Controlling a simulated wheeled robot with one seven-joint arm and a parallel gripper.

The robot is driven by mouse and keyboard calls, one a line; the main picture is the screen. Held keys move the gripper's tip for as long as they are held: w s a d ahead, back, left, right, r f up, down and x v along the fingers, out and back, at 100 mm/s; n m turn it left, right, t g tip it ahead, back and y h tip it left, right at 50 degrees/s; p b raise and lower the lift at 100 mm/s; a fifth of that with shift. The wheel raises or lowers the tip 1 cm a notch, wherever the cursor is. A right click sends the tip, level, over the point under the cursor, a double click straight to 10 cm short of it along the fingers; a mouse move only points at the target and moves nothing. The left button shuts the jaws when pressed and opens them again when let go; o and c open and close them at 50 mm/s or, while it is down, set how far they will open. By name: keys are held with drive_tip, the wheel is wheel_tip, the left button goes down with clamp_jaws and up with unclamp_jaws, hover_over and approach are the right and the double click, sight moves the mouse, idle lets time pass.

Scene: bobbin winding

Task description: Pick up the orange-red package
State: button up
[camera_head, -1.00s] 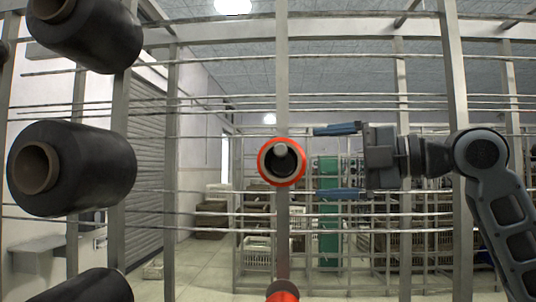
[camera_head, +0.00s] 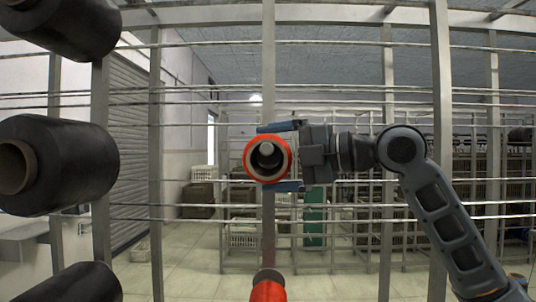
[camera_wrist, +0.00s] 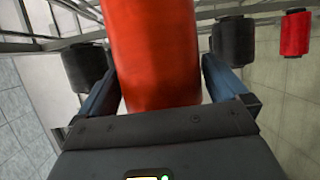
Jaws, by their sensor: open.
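The orange-red package (camera_head: 285,158) is a spool seen end-on in the head view, on a peg of the metal rack, with a pale core at its centre. My gripper (camera_head: 279,157) has come in from the right with one blue finger above the package and one below it. In the wrist view the package (camera_wrist: 152,55) stands large between the two fingers of my gripper (camera_wrist: 160,88). The jaws are open. A small gap shows beside the right finger; whether the left finger touches the package, I cannot tell.
A second orange-red package (camera_head: 267,290) is just below on the same upright. Black packages (camera_head: 62,165) hang along the left side. Thin horizontal rods (camera_head: 340,206) and metal posts (camera_head: 441,90) cross the space around my arm. Crates and shelving stand farther back.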

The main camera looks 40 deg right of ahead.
drive_tip(key=shift+c, duration=0.5)
drive_tip(key=c, duration=0.7)
drive_tip(key=shift+c, duration=0.2)
drive_tip(key=shift+r, duration=0.1)
